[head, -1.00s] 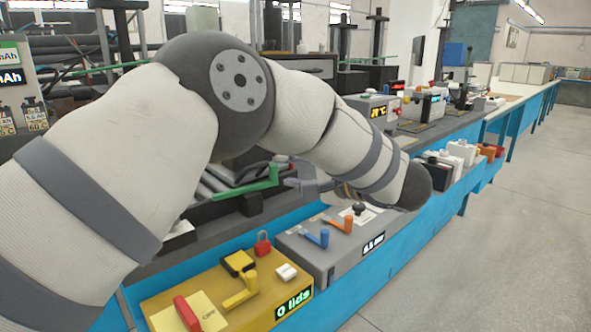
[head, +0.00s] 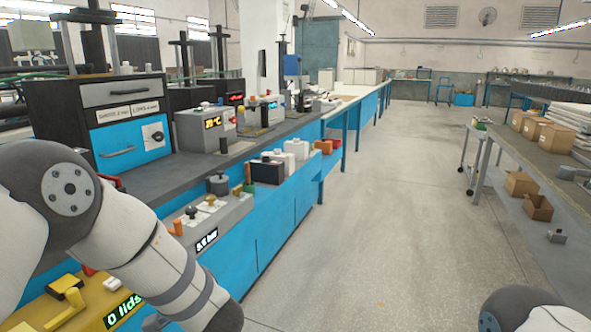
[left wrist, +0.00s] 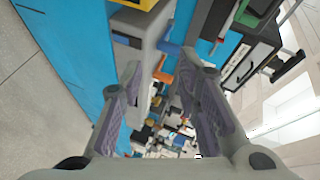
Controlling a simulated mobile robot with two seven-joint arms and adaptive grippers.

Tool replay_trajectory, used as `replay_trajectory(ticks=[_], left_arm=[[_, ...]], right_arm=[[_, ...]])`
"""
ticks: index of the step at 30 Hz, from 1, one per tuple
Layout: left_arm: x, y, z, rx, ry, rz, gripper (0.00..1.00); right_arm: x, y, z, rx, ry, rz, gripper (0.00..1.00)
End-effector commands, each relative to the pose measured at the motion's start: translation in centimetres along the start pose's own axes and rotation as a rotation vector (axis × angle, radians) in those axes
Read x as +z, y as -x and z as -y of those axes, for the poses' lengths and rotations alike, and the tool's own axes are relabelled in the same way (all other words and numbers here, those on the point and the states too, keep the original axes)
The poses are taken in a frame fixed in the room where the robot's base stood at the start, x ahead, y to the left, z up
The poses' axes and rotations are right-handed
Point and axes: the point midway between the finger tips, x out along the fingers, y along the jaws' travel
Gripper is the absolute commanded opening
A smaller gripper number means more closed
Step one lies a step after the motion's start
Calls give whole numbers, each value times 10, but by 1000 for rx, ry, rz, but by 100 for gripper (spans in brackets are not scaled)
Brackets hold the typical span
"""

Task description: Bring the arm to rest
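My left arm (head: 130,235) fills the lower left of the head view, its elbow at the left edge and its forearm slanting down to the right. It hides part of the bench front. My left gripper is not clearly seen there. In the left wrist view my left gripper (left wrist: 162,70) is open, its two fingers apart with nothing gripped between them. A piece of my right arm (head: 530,310) shows at the bottom right corner of the head view; its gripper is out of view.
The blue-fronted bench (head: 262,225) runs along the left, with a yellow box (head: 85,305) and a grey gauge box (head: 225,222) near my left arm. A clear grey floor (head: 370,230) lies in the middle. A table with cardboard boxes (head: 553,138) stands at right.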

Motion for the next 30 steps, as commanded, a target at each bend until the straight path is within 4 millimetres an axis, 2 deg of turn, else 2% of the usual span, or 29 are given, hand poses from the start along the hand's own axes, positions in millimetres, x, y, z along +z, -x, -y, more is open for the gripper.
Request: replay_trajectory(ticks=[1, 3, 5, 6, 8, 9, 11, 12, 15, 18, 19, 21, 23, 30], left_arm=[[22, 6, -34, 94, 29, -45, 30], [58, 20, -86, 260, 90, -74, 30], [95, 40, -127, 413, 141, -59, 30], [122, 57, -151, 516, 174, -28, 30], [164, 87, -181, 662, 222, 47, 30], [194, 109, -197, 753, 251, 113, 30], [238, 146, -214, 876, 289, 235, 30], [266, 172, -221, 947, 311, 324, 30], [327, 233, -224, 1075, 350, 556, 30], [368, 280, -216, 1140, 370, 746, 30], [376, 290, -214, 1150, 373, 788, 30], [389, 306, -209, 1164, 378, 858, 30], [394, 313, -207, 1169, 380, 889, 30], [395, 314, -207, 1169, 383, 897, 30]], right_arm=[[-3, 6, 1, -1, 1, -17, 40], [-5, 10, 1, -2, 1, -28, 40], [-7, 13, 0, -2, 0, -36, 40], [-8, 16, 0, -2, 0, -42, 40], [-9, 18, 0, -2, -1, -50, 40], [-10, 20, 0, -2, -1, -56, 40], [-12, 23, 0, -3, -1, -64, 40], [-13, 25, 1, -3, -1, -69, 40], [-15, 29, 1, -4, -1, -80, 40], [-16, 31, 1, -4, -1, -87, 40], [-17, 32, 1, -4, -1, -88, 40], [-17, 32, 1, -4, -1, -90, 40], [-17, 32, 1, -4, -1, -90, 40], [-17, 32, 1, -4, -1, -88, 40]])
